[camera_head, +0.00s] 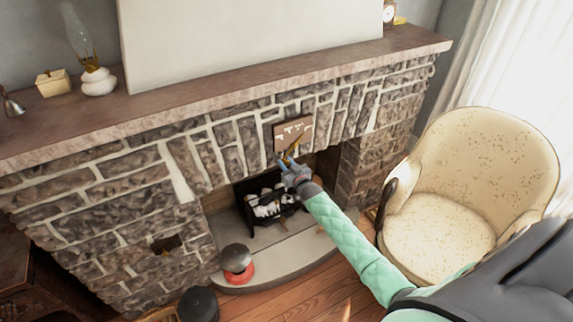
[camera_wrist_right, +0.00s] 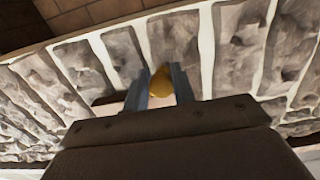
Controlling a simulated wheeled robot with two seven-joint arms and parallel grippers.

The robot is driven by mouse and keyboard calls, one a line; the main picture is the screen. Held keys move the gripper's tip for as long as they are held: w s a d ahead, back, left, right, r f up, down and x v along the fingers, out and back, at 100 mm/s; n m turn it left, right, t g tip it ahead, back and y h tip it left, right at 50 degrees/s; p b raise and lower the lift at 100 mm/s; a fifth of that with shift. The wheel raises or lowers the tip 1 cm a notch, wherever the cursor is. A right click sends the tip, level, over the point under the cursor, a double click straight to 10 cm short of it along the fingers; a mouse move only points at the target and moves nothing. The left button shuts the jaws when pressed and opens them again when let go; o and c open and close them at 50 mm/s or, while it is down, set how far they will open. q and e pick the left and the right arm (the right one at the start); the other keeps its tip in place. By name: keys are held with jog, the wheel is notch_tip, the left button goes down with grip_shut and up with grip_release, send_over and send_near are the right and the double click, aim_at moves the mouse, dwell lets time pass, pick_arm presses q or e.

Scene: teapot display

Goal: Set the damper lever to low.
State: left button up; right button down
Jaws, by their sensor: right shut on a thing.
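The damper plate (camera_head: 293,131) is a small brown panel with pale marks on the stone above the firebox opening. A thin lever slants down from it to my right gripper. My right gripper (camera_head: 287,164) is just below the plate, its arm reaching in from the lower right. In the right wrist view, its two blue-grey fingers (camera_wrist_right: 160,84) are shut on the lever's yellow knob (camera_wrist_right: 161,80). The marks are too small to read, so I cannot tell the lever's setting. My left gripper is out of view.
The mantel (camera_head: 230,88) juts out above the plate. A black grate (camera_head: 266,205) stands in the firebox below. A cream armchair (camera_head: 440,220) stands at the right. A dark-topped red object (camera_head: 238,268) sits on the pale hearth (camera_head: 290,255).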

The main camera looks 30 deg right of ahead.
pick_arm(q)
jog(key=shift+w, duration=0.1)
pick_arm(e)
jog(key=shift+d+n, duration=0.1)
jog(key=shift+n, duration=0.2)
jog(key=d+n+b, duration=0.2)
jog(key=n, duration=0.1)
jog(key=d+f+n+b, duration=0.1)
jog(key=d+n+b, duration=0.1)
jog(key=n+b, duration=0.1)
jog(key=d+n+b, duration=0.2)
jog(key=n, duration=0.2)
jog(key=shift+d+f+n+b, duration=0.2)
jog(key=shift+f+n+b, duration=0.1)
jog(key=shift+f, duration=0.05)
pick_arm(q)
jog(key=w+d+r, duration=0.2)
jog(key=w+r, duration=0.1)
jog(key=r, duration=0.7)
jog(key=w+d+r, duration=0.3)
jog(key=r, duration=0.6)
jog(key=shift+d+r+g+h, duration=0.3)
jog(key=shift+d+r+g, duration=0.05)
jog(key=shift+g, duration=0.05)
pick_arm(e)
jog(key=shift+d+r+n, duration=0.1)
jog(key=shift+d+n, duration=0.05)
jog(key=shift+n, duration=0.25)
